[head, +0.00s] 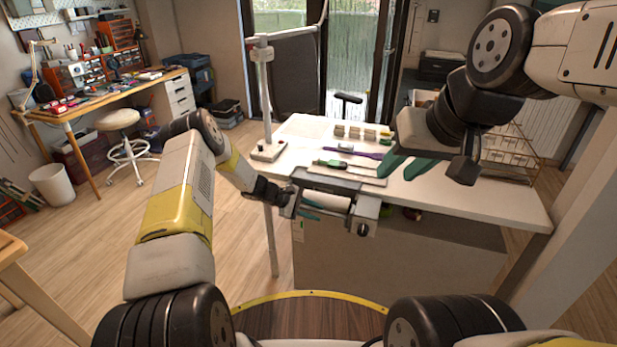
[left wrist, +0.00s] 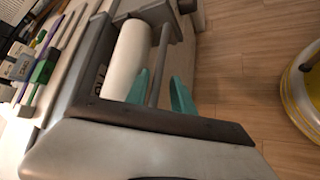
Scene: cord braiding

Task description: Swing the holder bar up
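A dark grey holder frame (head: 325,184) sits at the table's front edge, with a white roll and a thin grey holder bar (left wrist: 163,58) in front of the roll. The frame's end block (head: 365,213) is at its right. My left gripper (head: 315,203) reaches in from the left at the frame. In the left wrist view its two teal fingers (left wrist: 160,88) are apart, one on each side of the bar. Whether either finger touches the bar is unclear. My right gripper (head: 409,167) is open and empty above the table's right part, its teal fingers spread.
The white table (head: 480,200) holds a tray with green and purple tools (head: 345,165), several small blocks (head: 360,133) and a grey post on a base (head: 268,150). A cabinet side lies under the table. Open wooden floor (head: 235,250) lies left of the table.

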